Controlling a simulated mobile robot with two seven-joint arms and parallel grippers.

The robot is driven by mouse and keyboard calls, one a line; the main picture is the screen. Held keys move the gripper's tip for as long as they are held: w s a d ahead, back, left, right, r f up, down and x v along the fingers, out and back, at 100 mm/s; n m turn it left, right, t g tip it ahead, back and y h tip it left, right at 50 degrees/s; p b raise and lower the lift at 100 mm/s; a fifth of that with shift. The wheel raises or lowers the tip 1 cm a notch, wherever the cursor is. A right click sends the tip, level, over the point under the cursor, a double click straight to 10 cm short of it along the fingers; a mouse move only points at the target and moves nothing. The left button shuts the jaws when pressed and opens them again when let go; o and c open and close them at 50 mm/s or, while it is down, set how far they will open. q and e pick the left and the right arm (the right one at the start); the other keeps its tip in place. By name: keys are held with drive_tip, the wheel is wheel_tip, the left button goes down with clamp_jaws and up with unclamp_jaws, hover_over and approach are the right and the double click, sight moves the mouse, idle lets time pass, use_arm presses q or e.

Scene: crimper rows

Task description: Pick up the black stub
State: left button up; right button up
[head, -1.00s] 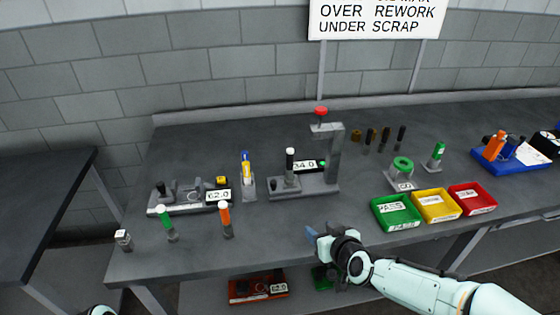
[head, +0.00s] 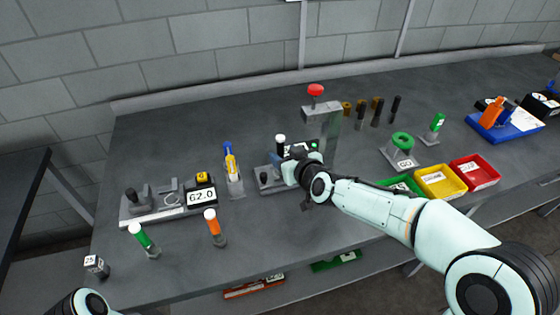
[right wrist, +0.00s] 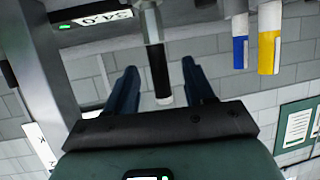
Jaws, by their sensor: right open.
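The black stub (head: 281,150) has a white top and stands upright on a grey fixture (head: 265,181) beside the small display. In the right wrist view the black stub (right wrist: 159,72) shows with its white end toward my palm and a grey metal post at its other end. My right gripper (head: 279,162) is at the fixture, close to the stub. It is open, and in the right wrist view its two blue fingers (right wrist: 160,84) lie on either side of the stub, apart from it. My left gripper is out of view.
A grey press (head: 322,110) with a red knob stands right behind my gripper. A yellow and blue tool (head: 231,165) stands to the left. Yellow (head: 440,181) and red (head: 475,173) bins lie to the right.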

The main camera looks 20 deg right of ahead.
sight(282, 151)
drive_tip(key=x, duration=0.5)
drive_tip(key=shift+w+r, duration=0.1)
drive_tip(key=shift+w, duration=0.3)
drive_tip(key=shift+c, duration=0.3)
clamp_jaws()
